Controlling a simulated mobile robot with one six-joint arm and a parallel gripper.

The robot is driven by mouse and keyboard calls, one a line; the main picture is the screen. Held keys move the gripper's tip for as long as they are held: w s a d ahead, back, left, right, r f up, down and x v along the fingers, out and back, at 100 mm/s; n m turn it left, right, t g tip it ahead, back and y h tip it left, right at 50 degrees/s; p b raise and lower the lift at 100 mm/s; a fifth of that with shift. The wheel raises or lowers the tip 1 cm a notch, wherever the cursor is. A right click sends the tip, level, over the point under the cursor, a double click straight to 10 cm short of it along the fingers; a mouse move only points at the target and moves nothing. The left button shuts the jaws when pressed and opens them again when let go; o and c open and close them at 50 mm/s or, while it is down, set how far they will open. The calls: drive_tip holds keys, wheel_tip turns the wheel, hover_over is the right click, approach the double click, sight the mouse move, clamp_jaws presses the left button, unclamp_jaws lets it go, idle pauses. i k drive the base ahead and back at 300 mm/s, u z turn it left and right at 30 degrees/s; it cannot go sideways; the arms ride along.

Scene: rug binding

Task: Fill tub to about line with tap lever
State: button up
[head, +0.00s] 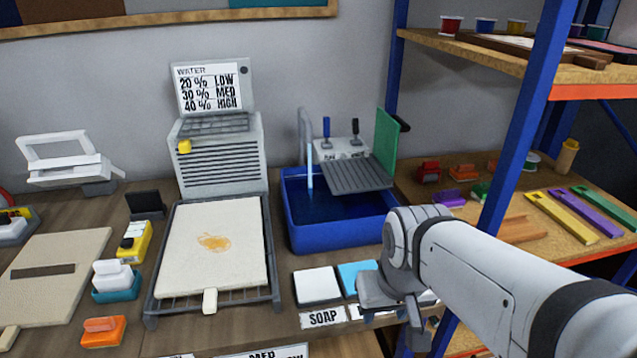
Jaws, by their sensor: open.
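The blue tub (345,235) stands on the bench at centre, against the wall. Dark blue water (318,208) shows inside it; a fill line cannot be made out. A grey tap spout (303,125) rises at its back left, and a pale stream (309,168) runs from it into the tub. Two dark tap levers, one blue (326,127) and one darker (355,128), stand upright on a pale block (340,149) with small labels. My gripper (418,335) is open, low in front of the tub's right side and well apart from the levers. Its fingers are partly hidden.
A grey ribbed tray (358,176) and a green panel (386,145) cover the tub's back right. A blue shelf post (505,150) stands at right. White and light-blue pads (317,284) lie in front. A rack with a stained cloth (215,250) is at left.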

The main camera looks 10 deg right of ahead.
sight(326, 121)
drive_tip(key=z, duration=2.15)
drive_tip(key=k, duration=1.35)
drive_tip(key=u, duration=1.15)
drive_tip(key=i, duration=1)
